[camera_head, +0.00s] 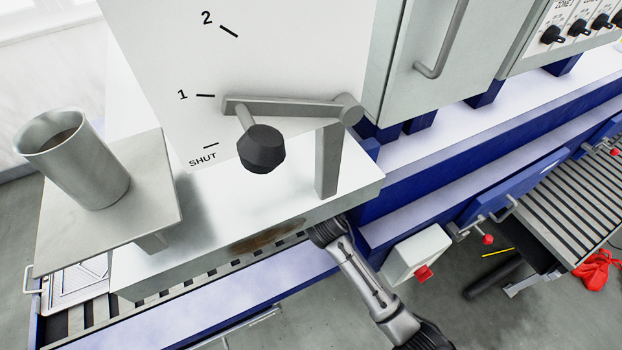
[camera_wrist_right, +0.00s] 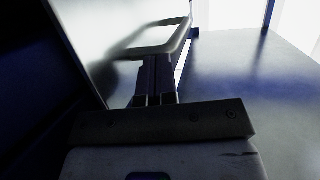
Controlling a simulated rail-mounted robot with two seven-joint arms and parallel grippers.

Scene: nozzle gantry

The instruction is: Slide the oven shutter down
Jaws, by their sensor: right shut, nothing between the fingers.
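In the right wrist view, the two dark fingers of my right gripper (camera_wrist_right: 155,85) are shut with nothing between them. Their tips are at a pale loop handle (camera_wrist_right: 178,45) on a shiny metal panel (camera_wrist_right: 125,25); I cannot tell whether they touch it or whether this panel is the shutter. In the head view, a white scale plate (camera_head: 290,45) is marked 2, 1 and SHUT. A grey lever (camera_head: 285,104) with a dark knob (camera_head: 262,149) lies across it, its left end near mark 1. My right arm reaches under the metal housing, which hides its gripper. My left gripper is not in view.
A metal cup (camera_head: 75,165) with dark contents stands on a side shelf (camera_head: 155,195) at left. A slatted conveyor (camera_head: 565,190) is at right. A grey box with a red button (camera_head: 415,255) sits close to the right of my right arm. Grey cabinets stand behind.

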